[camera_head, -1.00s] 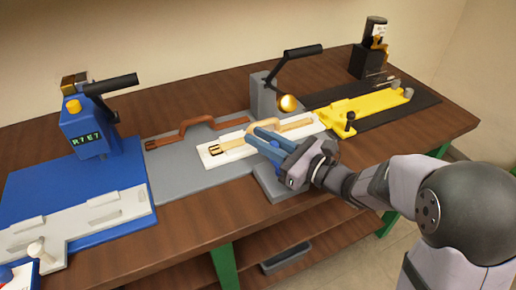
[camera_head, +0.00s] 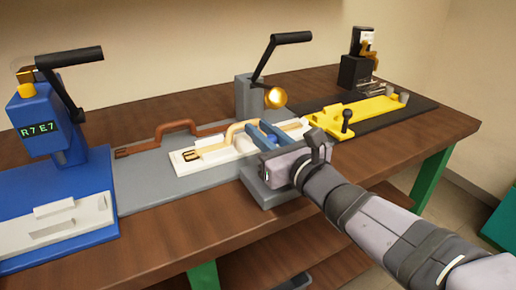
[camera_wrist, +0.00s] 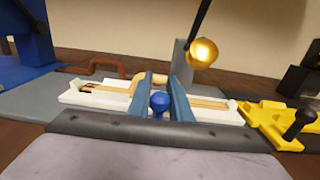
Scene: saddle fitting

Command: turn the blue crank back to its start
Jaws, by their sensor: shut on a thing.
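My gripper (camera_head: 263,134) reaches over the white bar on the middle fixture, its two blue fingers pointing away from my wrist. In the wrist view the fingers (camera_wrist: 161,80) stand on either side of the blue crank's round knob (camera_wrist: 159,102), shut on it. The rest of the crank is hidden by my gripper and cannot be made out. In the head view the knob is hidden behind my fingers. The white bar (camera_head: 187,168) carries a tan strap (camera_head: 232,134), which runs behind my fingers.
A black lever (camera_head: 266,60) and gold ball (camera_head: 275,98) stand just behind my gripper. A yellow fixture (camera_head: 325,125) with a black knob is close on the right. A blue machine (camera_head: 35,112) stands left. A brown handle (camera_head: 185,130) lies behind the white bar.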

